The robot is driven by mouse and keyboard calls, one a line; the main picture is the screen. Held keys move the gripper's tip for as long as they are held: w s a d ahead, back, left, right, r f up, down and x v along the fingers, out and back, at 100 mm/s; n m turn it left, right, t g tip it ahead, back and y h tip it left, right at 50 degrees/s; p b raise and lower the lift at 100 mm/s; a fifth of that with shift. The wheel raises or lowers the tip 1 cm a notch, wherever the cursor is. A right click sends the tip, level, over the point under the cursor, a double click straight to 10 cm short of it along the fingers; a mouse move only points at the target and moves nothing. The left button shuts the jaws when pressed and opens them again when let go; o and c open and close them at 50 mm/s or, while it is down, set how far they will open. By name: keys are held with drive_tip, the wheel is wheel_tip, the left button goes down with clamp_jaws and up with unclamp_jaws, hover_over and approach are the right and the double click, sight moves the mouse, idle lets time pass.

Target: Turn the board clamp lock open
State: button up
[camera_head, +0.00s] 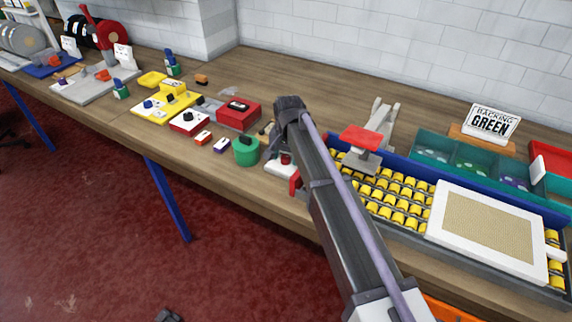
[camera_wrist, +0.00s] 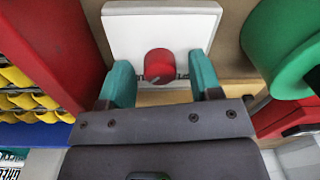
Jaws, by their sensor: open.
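The lock is a red round knob (camera_wrist: 159,66) on a white plate, in the middle of the wrist view. In the head view the red knob (camera_head: 286,159) sits on its white base at the table's front edge, partly hidden by my arm. My gripper (camera_wrist: 161,74) is open, with one teal finger on each side of the knob. I cannot tell whether the fingertips touch it. A white-framed tan board (camera_head: 485,232) lies on the roller bed at right in the head view.
A green round container (camera_head: 246,151) stands close left of the lock; it also shows at the right in the wrist view (camera_wrist: 285,50). A red bar (camera_wrist: 55,45) runs close on the other side. Yellow rollers (camera_head: 398,200) lie right of my arm.

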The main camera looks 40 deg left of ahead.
drive_tip(key=shift+r, duration=0.1)
drive_tip(key=c, duration=0.9)
drive_tip(key=shift+c, duration=0.2)
drive_tip(key=shift+n, duration=0.4)
drive_tip(key=n, duration=0.3)
drive_tip(key=shift+n, duration=0.3)
drive_tip(key=n, duration=0.4)
drive_tip(key=shift+n, duration=0.3)
drive_tip(key=n, duration=0.4)
drive_tip(key=shift+n+h, duration=0.3)
drive_tip(key=n, duration=0.4)
drive_tip(key=shift+n, duration=0.3)
